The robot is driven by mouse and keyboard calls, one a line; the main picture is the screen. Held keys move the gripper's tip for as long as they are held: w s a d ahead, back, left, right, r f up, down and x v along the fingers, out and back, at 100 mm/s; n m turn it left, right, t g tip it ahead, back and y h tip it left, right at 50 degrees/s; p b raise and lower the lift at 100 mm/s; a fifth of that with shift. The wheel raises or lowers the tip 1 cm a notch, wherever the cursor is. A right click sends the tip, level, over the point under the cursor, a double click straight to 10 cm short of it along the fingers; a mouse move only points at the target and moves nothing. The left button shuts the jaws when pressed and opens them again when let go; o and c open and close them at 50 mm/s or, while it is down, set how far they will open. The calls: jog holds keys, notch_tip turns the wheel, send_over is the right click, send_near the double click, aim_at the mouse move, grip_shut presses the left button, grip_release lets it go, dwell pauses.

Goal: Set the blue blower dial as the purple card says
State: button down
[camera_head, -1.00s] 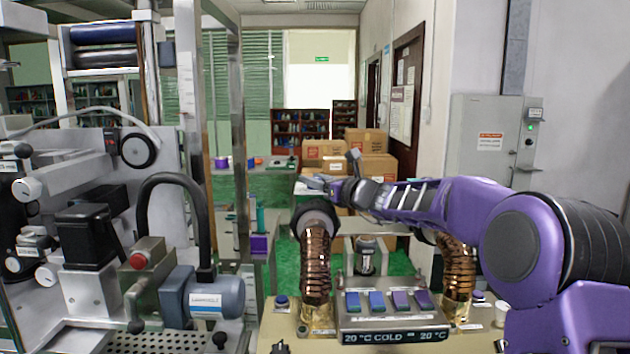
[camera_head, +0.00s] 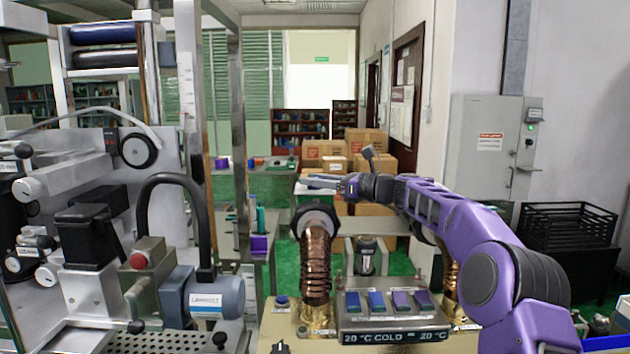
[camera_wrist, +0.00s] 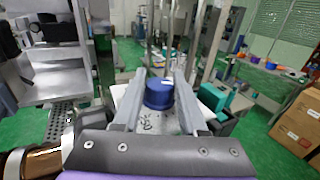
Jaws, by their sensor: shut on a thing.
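In the wrist view, a round blue dial (camera_wrist: 159,92) with a white mark on top sits between the two grey fingers of my gripper (camera_wrist: 156,98). The fingers are shut on its sides. A pale plate (camera_wrist: 152,122) with dark markings shows just below the dial; the markings are too small to read. In the head view, my gripper (camera_head: 322,182) is far off, behind and above the left copper hose, pointing left. I cannot make out a purple card with readable writing in either view.
A copper hose (camera_head: 317,265) rises from the near bench. Its console (camera_head: 395,322) has blue and purple keys and a display reading "20 °C COLD 20 °C". A machine (camera_head: 95,255) fills the left. Cardboard boxes (camera_head: 365,153) stand behind.

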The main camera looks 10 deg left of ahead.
jog(key=shift+n+g, duration=0.6)
jog(key=shift+g, duration=0.4)
jog(key=shift+c, duration=2.2)
grip_release()
jog(key=shift+m+t, duration=0.9)
jog(key=shift+t, duration=0.5)
jog(key=m+t+h, duration=0.1)
jog(key=m+t, duration=0.1)
jog(key=t, duration=0.1)
jog(key=shift+s, duration=0.1)
jog(key=shift+m+t+h, duration=1.2)
jog(key=shift+m+t, duration=0.1)
jog(key=shift+t, duration=0.4)
jog(key=b+v, duration=0.2)
jog(key=v, duration=1.5)
jog(key=shift+d+b, duration=0.2)
jog(key=shift+b, duration=0.15)
